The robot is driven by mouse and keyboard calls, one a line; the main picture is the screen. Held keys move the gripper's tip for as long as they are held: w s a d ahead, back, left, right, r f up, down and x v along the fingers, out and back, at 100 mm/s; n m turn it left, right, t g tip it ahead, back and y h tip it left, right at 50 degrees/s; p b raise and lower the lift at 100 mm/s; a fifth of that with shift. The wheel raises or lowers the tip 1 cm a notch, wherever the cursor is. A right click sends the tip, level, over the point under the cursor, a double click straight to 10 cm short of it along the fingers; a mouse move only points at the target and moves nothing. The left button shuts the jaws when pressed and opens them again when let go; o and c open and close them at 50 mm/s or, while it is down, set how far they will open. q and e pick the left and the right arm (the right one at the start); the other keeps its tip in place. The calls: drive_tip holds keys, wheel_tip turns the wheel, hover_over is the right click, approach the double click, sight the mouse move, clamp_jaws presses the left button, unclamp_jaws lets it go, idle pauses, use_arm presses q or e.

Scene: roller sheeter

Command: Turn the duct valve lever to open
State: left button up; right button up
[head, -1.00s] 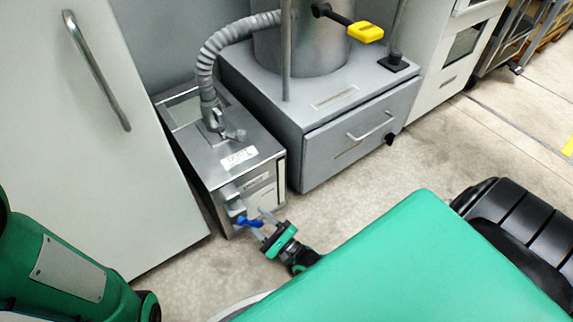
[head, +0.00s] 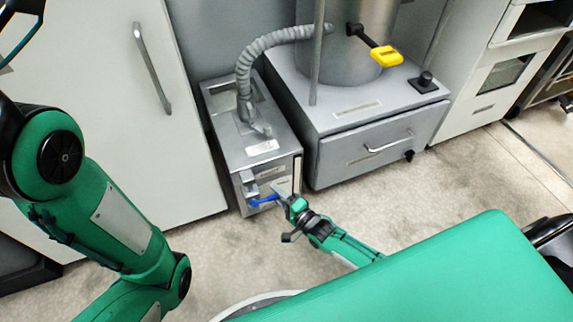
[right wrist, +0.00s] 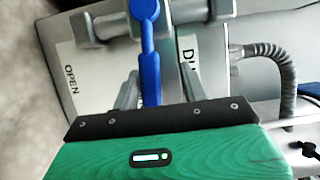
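The blue lever (head: 264,201) sticks out from a grey valve fitting (head: 249,184) on the front of a small metal box (head: 228,155). In the right wrist view the blue lever (right wrist: 150,70) hangs from a grey pipe fitting (right wrist: 185,14), with an OPEN label (right wrist: 71,83) to its left and a partly hidden label starting "DU" (right wrist: 189,67) to its right. My right gripper (head: 280,194) is at the lever. Its two grey fingers (right wrist: 150,94) stand on either side of the lever, with gaps showing. My left arm is at the left; its gripper is out of view.
A grey ribbed hose (head: 247,64) rises from the box's top. A grey cabinet (head: 335,150) with a drawer stands right of it, carrying a cylinder and a yellow-ended handle (head: 385,56). A white cabinet (head: 95,75) stands left.

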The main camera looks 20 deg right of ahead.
drive_tip(key=p+v, duration=0.4)
drive_tip(key=v, duration=0.9)
drive_tip(key=w+a+r+n+t+y+p, duration=0.1)
drive_tip(key=a+r+n+t, duration=0.1)
drive_tip(key=r, duration=1)
drive_tip(key=w+a+r+n+t+y+p, duration=0.1)
drive_tip(key=a+r+n+t+y+p, duration=0.1)
drive_tip(key=a+r, duration=0.5)
drive_tip(key=shift+r+n+t, duration=0.5)
drive_tip(key=shift+r+n, duration=0.7)
drive_tip(key=shift+r, duration=2.05)
drive_tip(key=shift+w+a, duration=0.1)
